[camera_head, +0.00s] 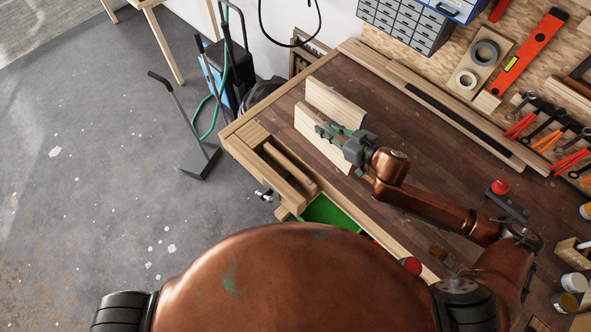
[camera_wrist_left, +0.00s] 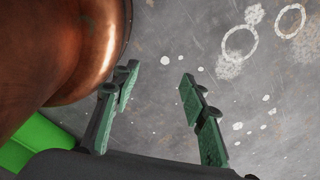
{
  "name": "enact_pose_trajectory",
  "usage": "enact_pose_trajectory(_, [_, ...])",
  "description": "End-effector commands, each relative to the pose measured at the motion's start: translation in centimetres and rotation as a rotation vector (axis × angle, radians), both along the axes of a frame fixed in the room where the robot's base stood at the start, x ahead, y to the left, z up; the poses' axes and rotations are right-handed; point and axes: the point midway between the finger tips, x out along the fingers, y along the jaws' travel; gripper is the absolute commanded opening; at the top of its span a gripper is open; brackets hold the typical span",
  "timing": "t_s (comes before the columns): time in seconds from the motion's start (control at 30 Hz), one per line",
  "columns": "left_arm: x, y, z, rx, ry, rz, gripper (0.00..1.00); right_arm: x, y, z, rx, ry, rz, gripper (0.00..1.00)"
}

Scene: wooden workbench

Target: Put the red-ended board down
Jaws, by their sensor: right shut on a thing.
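The red-ended board (camera_head: 316,141) is pale wood, with a small reddish end showing at its lower right. It is over the left part of the workbench (camera_head: 400,120). My right gripper (camera_head: 328,131) is shut on it near its middle and hides part of it. Whether its lower edge touches the bench I cannot tell. A second pale board (camera_head: 334,103), with a bluish end, stands just behind it, roughly parallel. My left gripper (camera_wrist_left: 160,74) is open and empty in the left wrist view, above the grey floor.
A wooden vise (camera_head: 285,170) is at the bench's left corner, with a green bin (camera_head: 333,213) beside it. Long planks (camera_head: 430,98) lie along the back. A red button (camera_head: 499,187) is to the right. The bench's middle is clear.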

Motion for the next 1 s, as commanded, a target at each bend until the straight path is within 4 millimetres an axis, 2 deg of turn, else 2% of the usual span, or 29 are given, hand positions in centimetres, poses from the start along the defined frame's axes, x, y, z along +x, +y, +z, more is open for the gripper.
enact_pose_trajectory(0.03, [0.4, 0.0, -0.2, 0.000, -0.006, -0.001, 0.40, -0.2, 2.1, -0.5, 0.009, 0.000, 0.011, 0.00])
enact_pose_trajectory(0.1, [1.1, 0.0, -0.4, 0.000, -0.013, -0.002, 0.40, -0.4, 4.2, -1.2, 0.005, 0.001, 0.022, 0.00])
enact_pose_trajectory(0.2, [1.9, 0.0, -0.5, -0.001, -0.025, -0.004, 0.40, -0.8, 6.8, -2.1, -0.002, 0.003, 0.035, 0.00])
enact_pose_trajectory(0.33, [2.2, 0.0, -0.6, -0.001, -0.028, -0.005, 0.40, -1.2, 9.0, -2.6, -0.009, 0.005, 0.048, 0.00])
enact_pose_trajectory(0.47, [1.9, 0.0, -0.8, -0.001, -0.024, -0.004, 0.40, -1.4, 9.9, -3.5, -0.015, 0.006, 0.053, 0.00])
enact_pose_trajectory(0.73, [0.7, 0.0, -1.6, 0.000, -0.009, -0.002, 0.40, -1.5, 10.0, -8.2, -0.017, 0.009, 0.054, 0.00])
enact_pose_trajectory(1.0, [0.7, 0.0, -1.9, 0.000, -0.007, -0.002, 0.40, -1.5, 10.0, -10.2, -0.015, 0.007, 0.055, 0.00])
